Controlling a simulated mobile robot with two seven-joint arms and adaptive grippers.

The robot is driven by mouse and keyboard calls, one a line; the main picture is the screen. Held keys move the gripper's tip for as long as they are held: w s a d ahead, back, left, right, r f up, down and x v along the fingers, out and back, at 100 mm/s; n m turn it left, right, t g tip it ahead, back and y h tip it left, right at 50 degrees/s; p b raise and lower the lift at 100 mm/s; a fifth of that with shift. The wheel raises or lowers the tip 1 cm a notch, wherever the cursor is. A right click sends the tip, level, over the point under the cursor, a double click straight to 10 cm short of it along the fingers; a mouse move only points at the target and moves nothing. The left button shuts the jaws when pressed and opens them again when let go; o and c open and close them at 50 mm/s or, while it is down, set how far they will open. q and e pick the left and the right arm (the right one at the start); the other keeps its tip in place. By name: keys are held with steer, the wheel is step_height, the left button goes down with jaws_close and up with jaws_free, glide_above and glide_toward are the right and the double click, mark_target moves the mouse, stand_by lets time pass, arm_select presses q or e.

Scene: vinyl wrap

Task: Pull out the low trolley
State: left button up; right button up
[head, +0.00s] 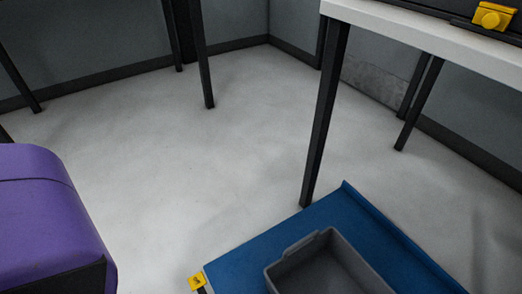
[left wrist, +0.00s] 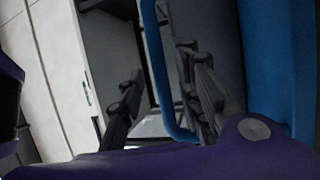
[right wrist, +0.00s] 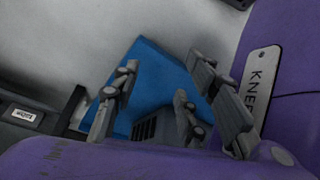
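The low trolley (head: 240,262) has a flat blue deck with a raised edge. It shows at the bottom right of the head view, close to a table leg, and is cut off by the frame. A grey open bin (head: 330,265) sits on it. My left gripper (left wrist: 160,68) is open; a blue tubular bar (left wrist: 157,60) shows between its fingers, and I cannot tell whether they touch it. My right gripper (right wrist: 163,68) is open with nothing held between its fingers. A blue surface (right wrist: 155,65), seemingly the trolley deck, lies beyond it. Neither gripper shows in the head view.
A white-topped table (head: 430,30) with dark legs stands at the right, bearing a dark item with a yellow part (head: 492,16). A yellow tag (head: 197,282) is at the trolley's near left corner. The grey floor (head: 170,150) is clear in the middle.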

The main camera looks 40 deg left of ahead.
arm_select(q)
steer(key=v, duration=0.9)
steer(key=shift+s, duration=0.25)
steer(key=shift+a, duration=0.1)
